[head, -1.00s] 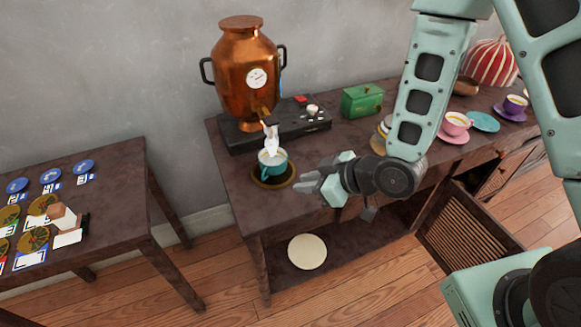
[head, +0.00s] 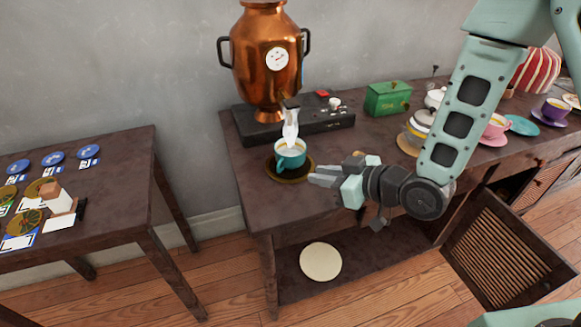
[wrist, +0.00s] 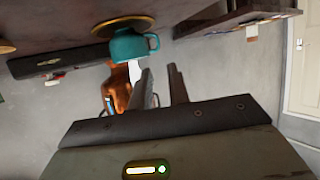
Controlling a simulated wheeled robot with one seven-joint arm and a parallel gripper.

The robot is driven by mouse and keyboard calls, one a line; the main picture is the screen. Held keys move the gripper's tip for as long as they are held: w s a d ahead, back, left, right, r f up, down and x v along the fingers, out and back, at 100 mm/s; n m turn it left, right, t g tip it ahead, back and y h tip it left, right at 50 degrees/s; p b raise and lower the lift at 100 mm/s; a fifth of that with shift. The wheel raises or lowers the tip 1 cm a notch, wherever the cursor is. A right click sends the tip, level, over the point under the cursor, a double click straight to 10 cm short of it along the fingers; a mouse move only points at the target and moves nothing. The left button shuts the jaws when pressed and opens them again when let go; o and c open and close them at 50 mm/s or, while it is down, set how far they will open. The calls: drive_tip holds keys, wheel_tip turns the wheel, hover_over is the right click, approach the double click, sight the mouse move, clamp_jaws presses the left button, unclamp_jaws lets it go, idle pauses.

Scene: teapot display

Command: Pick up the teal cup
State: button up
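The teal cup (head: 290,153) stands upright on a dark round saucer (head: 287,178) below the spout of the copper samovar (head: 267,60). A pale stream or spout piece reaches down to the cup's mouth. In the wrist view the picture is upside down, and the teal cup (wrist: 130,46) shows beyond the fingers with its handle to the right. My gripper (head: 323,176) is to the right of the cup, pointing at it and apart from it. In the wrist view my gripper (wrist: 160,80) has its two fingers spread with a gap between them and nothing held.
A black base (head: 318,120) is under the samovar. A green box (head: 388,98), a glass pot (head: 418,130) and a pink cup (head: 495,127) stand to the right. A second table (head: 110,190) with cards is at left. A pale disc (head: 320,261) lies on the lower shelf.

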sight(288, 159)
drive_tip(key=p+x, duration=0.1)
drive_tip(key=x, duration=0.5)
drive_tip(key=shift+a+f, duration=0.1)
drive_tip(key=shift+a, duration=0.05)
drive_tip(key=shift+p+x, duration=0.45)
drive_tip(key=shift+x, duration=2.65)
drive_tip(key=shift+w, duration=0.1)
clamp_jaws()
